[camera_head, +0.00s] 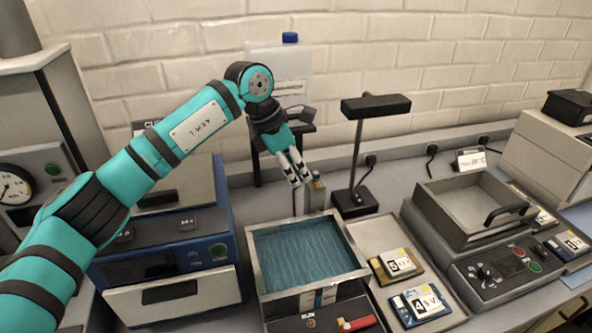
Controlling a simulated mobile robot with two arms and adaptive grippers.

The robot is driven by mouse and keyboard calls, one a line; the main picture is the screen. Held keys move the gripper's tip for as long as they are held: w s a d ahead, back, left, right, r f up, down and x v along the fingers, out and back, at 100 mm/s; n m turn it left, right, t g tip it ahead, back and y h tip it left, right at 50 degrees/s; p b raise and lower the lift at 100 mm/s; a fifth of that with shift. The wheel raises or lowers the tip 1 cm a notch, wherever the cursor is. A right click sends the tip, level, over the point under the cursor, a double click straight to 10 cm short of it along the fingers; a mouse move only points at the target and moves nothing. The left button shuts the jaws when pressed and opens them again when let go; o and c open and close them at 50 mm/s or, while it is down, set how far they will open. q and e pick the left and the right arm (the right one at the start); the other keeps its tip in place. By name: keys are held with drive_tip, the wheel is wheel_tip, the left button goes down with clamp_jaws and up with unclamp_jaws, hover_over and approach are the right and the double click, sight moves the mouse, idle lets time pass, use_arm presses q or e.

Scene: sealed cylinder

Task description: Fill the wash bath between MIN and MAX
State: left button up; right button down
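The wash bath (359,272) is a square metal tank in the middle foreground, holding rippled blue liquid (305,252). A translucent container with a blue cap (282,62) stands raised behind, partly hidden by my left arm. My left gripper (298,179) points down behind the bath, empty, its fingers slightly apart. My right gripper is out of view.
A black lamp-like stand (358,160) is behind the bath at right. A tray (377,232) with cards lies beside the bath. A red handle (356,324) is on the bath's front. A blue-framed machine (222,205) stands left; a lidded unit (470,208) stands right.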

use_arm(q)
drive_tip(key=shift+o, duration=1.1)
drive_tip(key=v, duration=1.2)
drive_tip(key=shift+f, duration=0.1)
